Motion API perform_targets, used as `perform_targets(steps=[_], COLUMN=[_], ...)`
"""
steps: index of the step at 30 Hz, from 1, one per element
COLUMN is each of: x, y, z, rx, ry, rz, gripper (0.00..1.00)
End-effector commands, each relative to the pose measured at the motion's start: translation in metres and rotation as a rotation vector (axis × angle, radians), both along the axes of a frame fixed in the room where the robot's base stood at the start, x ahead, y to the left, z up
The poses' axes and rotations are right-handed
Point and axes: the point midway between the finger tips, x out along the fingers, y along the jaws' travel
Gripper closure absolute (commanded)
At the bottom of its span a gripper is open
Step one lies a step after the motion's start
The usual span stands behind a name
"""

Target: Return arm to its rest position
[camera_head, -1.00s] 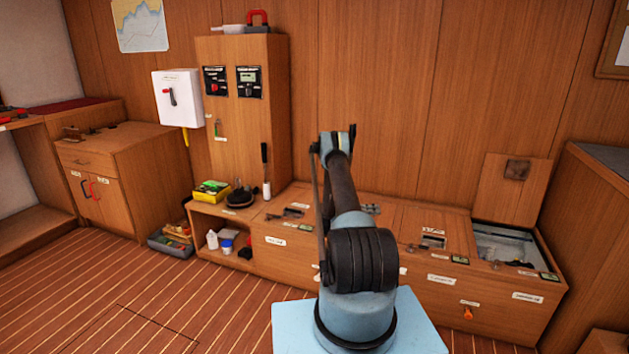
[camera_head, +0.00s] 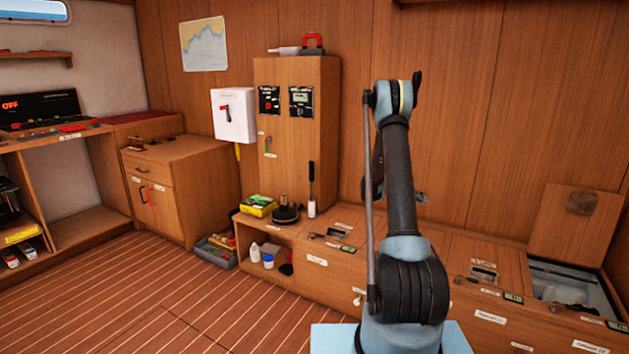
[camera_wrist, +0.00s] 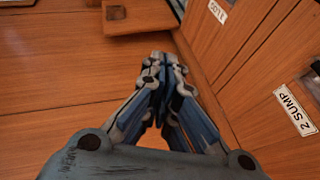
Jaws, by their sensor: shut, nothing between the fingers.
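My arm stands in front of the bench in the head view, its dark upper link nearly upright and its blue elbow at the top. My gripper (camera_wrist: 160,68) shows in the wrist view with its blue-grey fingers together and nothing between them. It is over wooden panels, beside a face with a "2 SUMP" label (camera_wrist: 294,111). In the head view the gripper is hidden or cannot be made out behind the arm.
The long low bench has an open hatch (camera_head: 570,290) at the right, its lid (camera_head: 577,228) raised. A tall cabinet (camera_head: 298,140), a white switch box (camera_head: 233,116) and a grey crate (camera_head: 216,252) stand left of the arm. The floor (camera_head: 130,290) at left is clear.

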Motion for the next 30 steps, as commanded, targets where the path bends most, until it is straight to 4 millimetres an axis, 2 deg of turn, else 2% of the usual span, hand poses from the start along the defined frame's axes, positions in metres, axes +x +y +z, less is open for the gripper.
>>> perform_targets(steps=[1, 6, 15, 22, 30], x=[-0.006, -0.024, -0.067, -0.108, -0.162], y=[0.003, 0.015, 0.040, 0.061, 0.088], z=[0.012, 0.043, 0.088, 0.116, 0.139], rx=[0.023, 0.102, 0.242, 0.347, 0.471], ry=[0.001, 0.002, 0.002, 0.000, -0.005], rz=[0.006, 0.029, 0.071, 0.103, 0.142], gripper=[1.00, 1.00, 1.00, 1.00, 1.00])
